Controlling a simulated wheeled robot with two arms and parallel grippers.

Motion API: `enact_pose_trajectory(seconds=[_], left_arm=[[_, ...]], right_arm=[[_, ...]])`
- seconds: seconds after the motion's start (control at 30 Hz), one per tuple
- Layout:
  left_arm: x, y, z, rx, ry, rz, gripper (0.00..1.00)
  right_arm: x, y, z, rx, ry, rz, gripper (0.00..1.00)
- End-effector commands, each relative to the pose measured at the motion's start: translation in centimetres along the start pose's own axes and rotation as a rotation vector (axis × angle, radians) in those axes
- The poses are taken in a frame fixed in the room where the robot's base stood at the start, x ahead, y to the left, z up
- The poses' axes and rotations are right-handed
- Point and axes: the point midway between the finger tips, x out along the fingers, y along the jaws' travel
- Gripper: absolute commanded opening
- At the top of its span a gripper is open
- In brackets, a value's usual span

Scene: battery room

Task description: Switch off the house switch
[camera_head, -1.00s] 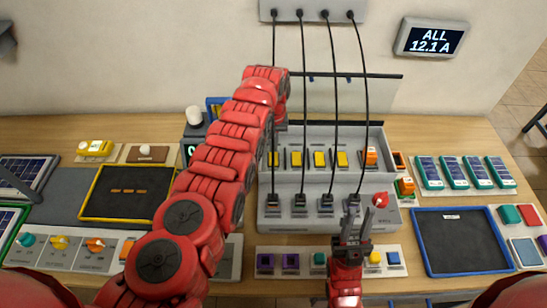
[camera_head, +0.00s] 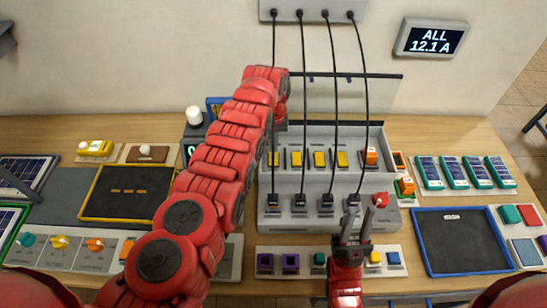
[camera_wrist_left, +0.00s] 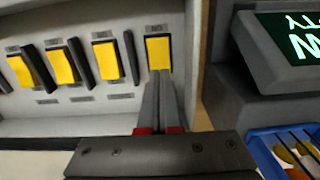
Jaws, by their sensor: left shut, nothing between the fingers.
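A row of yellow rocker switches (camera_head: 319,159) is set in the grey panel in the head view. Their small labels cannot be read, so I cannot tell which is the house switch. In the left wrist view my left gripper (camera_wrist_left: 161,76) is shut and empty. Its fingertips are at the lower edge of the yellow switch at the row's end (camera_wrist_left: 158,52), beside the dark display box. I cannot tell if they touch it. In the head view my left arm largely hides this gripper. My right gripper (camera_head: 360,212) is open and empty in front of the panel.
Black cables (camera_head: 333,100) hang from the wall box to sockets in front of the switches. A red knob (camera_head: 380,199) and an orange switch (camera_head: 371,157) are at the panel's right. A blue-rimmed tray (camera_head: 416,245) lies right. The wall display (camera_head: 432,38) reads ALL 12.1 A.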

Motion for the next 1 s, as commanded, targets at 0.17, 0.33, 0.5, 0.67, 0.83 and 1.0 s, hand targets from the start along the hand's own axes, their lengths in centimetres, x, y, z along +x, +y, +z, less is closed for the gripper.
enact_pose_trajectory(seconds=[0.17,0.33,0.5,0.67,0.83,1.0], left_arm=[[0.0,0.0,0.0,0.000,0.000,0.000,0.00],[0.2,0.0,0.0,0.000,0.000,0.000,0.00],[0.5,0.0,0.0,0.000,0.000,0.000,0.00],[0.8,0.0,0.0,0.000,0.000,0.000,0.00],[1.0,0.0,0.0,0.000,0.000,0.000,0.00],[1.2,0.0,0.0,0.000,0.000,0.000,0.00]], right_arm=[[0.0,0.0,0.0,0.000,0.000,0.000,0.30],[-0.2,0.0,0.0,0.000,0.000,0.000,0.30],[-0.5,0.0,0.1,0.000,0.000,0.000,0.30],[-0.7,0.0,0.1,0.000,0.000,0.000,0.30],[-0.9,-0.1,0.2,0.000,0.000,0.000,0.30],[-1.2,-0.1,0.2,0.000,0.000,0.000,0.30]])
